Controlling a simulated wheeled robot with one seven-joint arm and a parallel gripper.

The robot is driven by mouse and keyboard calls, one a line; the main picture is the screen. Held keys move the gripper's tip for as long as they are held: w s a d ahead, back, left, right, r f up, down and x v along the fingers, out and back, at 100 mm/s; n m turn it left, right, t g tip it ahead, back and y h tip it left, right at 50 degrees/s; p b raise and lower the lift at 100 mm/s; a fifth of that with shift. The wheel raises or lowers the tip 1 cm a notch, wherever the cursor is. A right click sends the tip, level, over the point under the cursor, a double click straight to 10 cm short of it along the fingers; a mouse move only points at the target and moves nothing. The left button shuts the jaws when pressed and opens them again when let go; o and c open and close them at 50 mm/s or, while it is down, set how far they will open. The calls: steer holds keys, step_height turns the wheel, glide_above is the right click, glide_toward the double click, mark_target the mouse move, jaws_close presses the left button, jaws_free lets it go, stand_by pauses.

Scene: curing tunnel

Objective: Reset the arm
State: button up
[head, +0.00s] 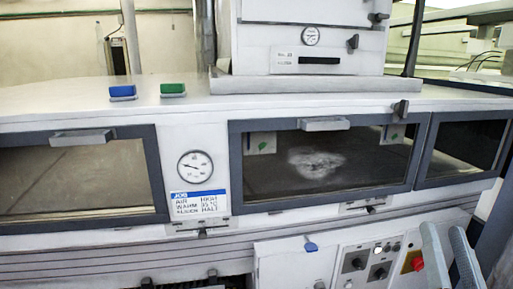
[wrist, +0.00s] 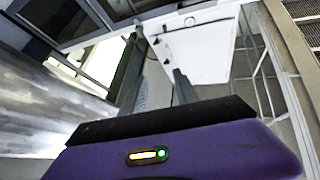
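My gripper (head: 443,232) shows at the lower right of the head view as two grey fingers with a gap between them. It is in front of the machine's lower control panel, near the red switch. In the wrist view my gripper (wrist: 156,62) has its two dark fingers apart, with nothing between them. The purple housing at the bottom of that view is mine. The rest of my arm is out of the head view.
The white curing tunnel has dark-framed windows (head: 320,162), a round gauge (head: 195,166) and a lower control panel (head: 376,264). A blue block (head: 122,91) and a green block (head: 172,88) sit on its top. A white panel (wrist: 198,52) lies beyond my fingers in the wrist view.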

steer(key=s+a+f+n+g+y+p, duration=0.1)
steer(key=s+a+f+g, duration=0.3)
steer(key=s+f, duration=0.7)
steer(key=s+a+f+n+g+y+p, duration=0.1)
steer(key=s+a+f+n+g+y, duration=0.2)
steer(key=s+f, duration=0.9)
steer(key=s+a+g, duration=0.1)
steer(key=s, duration=0.6)
steer(key=shift+s+a+n+g+y, duration=0.2)
steer(key=shift+a+n+g+y, duration=0.1)
steer(key=shift+a+n+g, duration=0.1)
steer(key=shift+f, duration=0.1)
